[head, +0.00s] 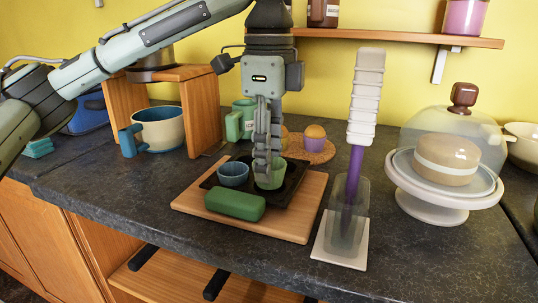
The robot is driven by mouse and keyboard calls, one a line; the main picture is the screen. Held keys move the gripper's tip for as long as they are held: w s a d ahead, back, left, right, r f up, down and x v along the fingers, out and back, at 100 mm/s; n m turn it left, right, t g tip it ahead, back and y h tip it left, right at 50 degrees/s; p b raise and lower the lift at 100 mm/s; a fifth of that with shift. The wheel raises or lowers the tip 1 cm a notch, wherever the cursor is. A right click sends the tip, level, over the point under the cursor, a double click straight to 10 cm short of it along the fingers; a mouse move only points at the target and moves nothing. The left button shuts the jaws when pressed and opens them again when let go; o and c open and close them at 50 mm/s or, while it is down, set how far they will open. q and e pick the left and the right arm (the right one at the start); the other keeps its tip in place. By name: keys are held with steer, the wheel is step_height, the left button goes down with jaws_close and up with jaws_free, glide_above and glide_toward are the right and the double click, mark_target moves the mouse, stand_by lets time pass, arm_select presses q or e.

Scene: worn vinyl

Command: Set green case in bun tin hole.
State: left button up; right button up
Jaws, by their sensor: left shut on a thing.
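The black bun tin (286,197) lies on a wooden board (299,222) on the counter. A blue case (232,174) sits in the tin at the left. The pale green case (275,178) is at the tin, right of the blue case. My left gripper (266,172) points straight down and is shut on the green case, with its fingers covering part of it. I cannot tell whether the case rests in the hole or is just above it. My right gripper is not in view.
A dark green box (235,204) lies at the board's front. A clear holder (346,222) with a purple-handled tool stands to the right, beside a domed cake stand (433,206). Buns on a cork mat (321,155) are behind. A blue-handled pot (160,128) is left.

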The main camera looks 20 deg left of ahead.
arm_select(q)
steer(key=shift+f, duration=1.05)
stand_by(0.8)
stand_by(0.3)
steer(key=o, duration=1.1)
steer(key=shift+r, duration=0.1)
steer(key=shift+r, duration=3.4)
step_height(320, 180, up, 12)
steer(key=shift+r, duration=0.1)
steer(key=shift+f, duration=0.2)
